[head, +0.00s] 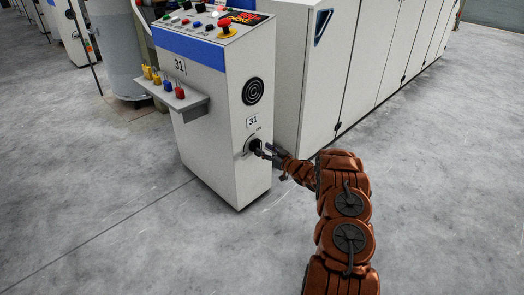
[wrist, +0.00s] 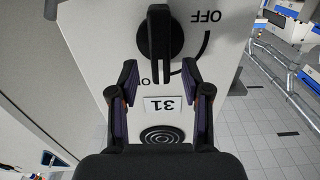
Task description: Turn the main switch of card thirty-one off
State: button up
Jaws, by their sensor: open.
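The main switch is a black rotary knob with a raised bar handle (wrist: 159,42) on the side of the white cabinet numbered 31 (head: 225,150). In the head view the knob (head: 254,146) sits below a small 31 plate (head: 253,121) and is partly hidden by my gripper (head: 265,151). The wrist view is upside down. The bar lines up near the partly hidden ON mark; the OFF mark (wrist: 205,17) is to the upper right, with a curved line between. My gripper (wrist: 160,68) is open, its fingertips either side of the bar, with gaps showing.
Above the switch is a round black grille (head: 253,91). A shelf (head: 187,108) with coloured padlock-like pieces juts from the cabinet front. The sloped top carries buttons and a red emergency stop (head: 226,26). Long white machine panels (head: 350,60) stand behind. The floor in front is clear.

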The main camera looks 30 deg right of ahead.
jog(key=shift+x, duration=1.15)
jog(key=shift+c, duration=0.2)
grip_shut()
